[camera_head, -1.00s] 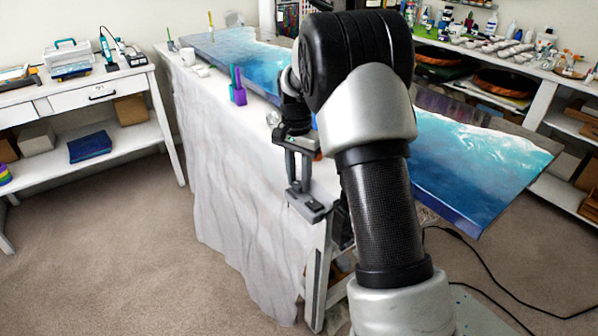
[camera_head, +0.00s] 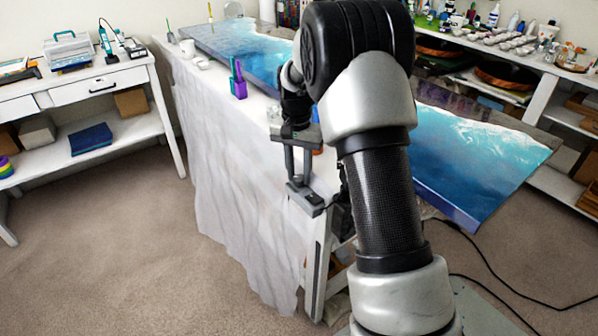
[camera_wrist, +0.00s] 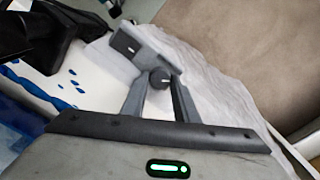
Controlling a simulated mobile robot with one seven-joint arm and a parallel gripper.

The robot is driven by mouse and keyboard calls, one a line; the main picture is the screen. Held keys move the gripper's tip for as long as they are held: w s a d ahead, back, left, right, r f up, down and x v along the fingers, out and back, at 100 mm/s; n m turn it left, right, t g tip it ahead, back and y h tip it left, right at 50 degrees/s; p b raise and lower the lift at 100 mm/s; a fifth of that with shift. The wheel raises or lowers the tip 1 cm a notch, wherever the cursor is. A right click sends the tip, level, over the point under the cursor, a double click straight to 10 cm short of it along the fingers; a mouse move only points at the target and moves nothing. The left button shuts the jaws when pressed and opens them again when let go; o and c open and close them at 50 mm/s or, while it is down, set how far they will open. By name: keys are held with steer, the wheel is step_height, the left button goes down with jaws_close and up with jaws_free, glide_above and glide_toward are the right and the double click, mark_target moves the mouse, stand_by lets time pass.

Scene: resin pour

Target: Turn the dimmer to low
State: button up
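The dimmer is a small grey box (camera_wrist: 133,50) with a black round knob (camera_wrist: 160,78), seen in the wrist view. The box carries a short white mark, and a pale pointer line shows on the knob. In the head view the dimmer box (camera_head: 311,202) sits at the near end of the cloth-covered table. My gripper (camera_head: 298,178) points down onto it. In the wrist view my gripper (camera_wrist: 160,88) has its two fingers on either side of the knob, with the knob filling the narrow gap. The knob is hidden in the head view.
The white-clothed table (camera_head: 245,200) bears a blue resin panel (camera_head: 465,160) that overhangs at the right. A purple holder (camera_head: 239,88) stands on it. A black cable (camera_head: 480,255) lies on the floor at right. A white desk (camera_head: 70,95) stands left, with clear carpet between.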

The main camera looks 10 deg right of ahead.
mark_target(297, 177)
steer(key=o, duration=0.4)
steer(key=shift+c, duration=0.2)
steer(key=shift+r, duration=0.15)
step_height(297, 177, up, 17)
steer(key=p, duration=0.3)
steer(key=shift+w+a, duration=0.15)
steer(key=shift+a, duration=0.1)
steer(key=shift+r, duration=0.1)
